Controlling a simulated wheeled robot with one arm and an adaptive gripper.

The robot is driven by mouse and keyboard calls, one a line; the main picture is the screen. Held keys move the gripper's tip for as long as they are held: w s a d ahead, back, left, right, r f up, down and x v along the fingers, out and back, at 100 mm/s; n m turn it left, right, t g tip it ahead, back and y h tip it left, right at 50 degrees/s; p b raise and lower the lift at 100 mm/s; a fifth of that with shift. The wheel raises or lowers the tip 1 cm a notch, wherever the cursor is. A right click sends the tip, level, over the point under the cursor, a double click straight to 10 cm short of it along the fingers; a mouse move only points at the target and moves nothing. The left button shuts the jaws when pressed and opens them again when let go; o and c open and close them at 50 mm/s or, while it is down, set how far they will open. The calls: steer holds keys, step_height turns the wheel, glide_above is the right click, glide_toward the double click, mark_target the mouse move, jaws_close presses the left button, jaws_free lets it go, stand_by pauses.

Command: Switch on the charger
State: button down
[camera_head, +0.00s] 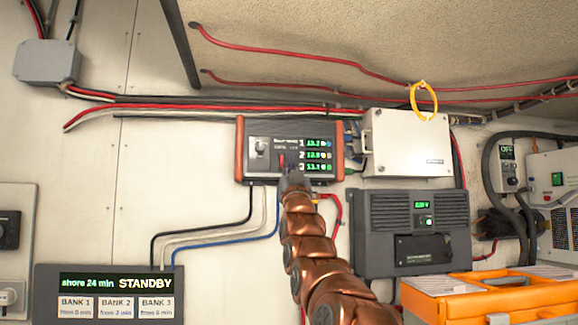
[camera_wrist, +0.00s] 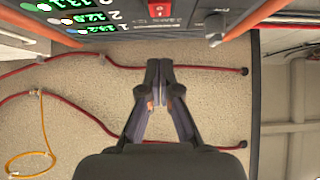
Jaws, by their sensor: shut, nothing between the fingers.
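The charger (camera_head: 288,140) is a dark box with orange-brown side cheeks on the back wall. It has a round knob (camera_head: 261,146) and three lit green readouts (camera_head: 316,155). A red rocker switch (camera_wrist: 160,9) shows at the top edge of the wrist view, beside the readouts (camera_wrist: 85,15). In the head view a small red spot (camera_head: 283,160) shows just above my gripper (camera_head: 293,178), which covers part of the charger's lower front. In the wrist view my gripper (camera_wrist: 161,65) is shut and empty, its tips apart from the switch in the picture. Contact cannot be told.
A white box (camera_head: 408,142) with a yellow loop (camera_head: 423,100) and a dark grey unit (camera_head: 411,235) stand right of the charger. An orange toolbox (camera_head: 490,293) is in front. A panel (camera_head: 110,293) at lower left reads "shore 24 min STANDBY". Cables hang below the charger.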

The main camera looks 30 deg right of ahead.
steer(key=s+r+b+v, duration=0.1)
steer(key=v, duration=0.7)
steer(key=shift+s+a+b, duration=0.25)
steer(key=shift+a+b, duration=0.1)
steer(key=shift+b, duration=0.05)
stand_by(0.6)
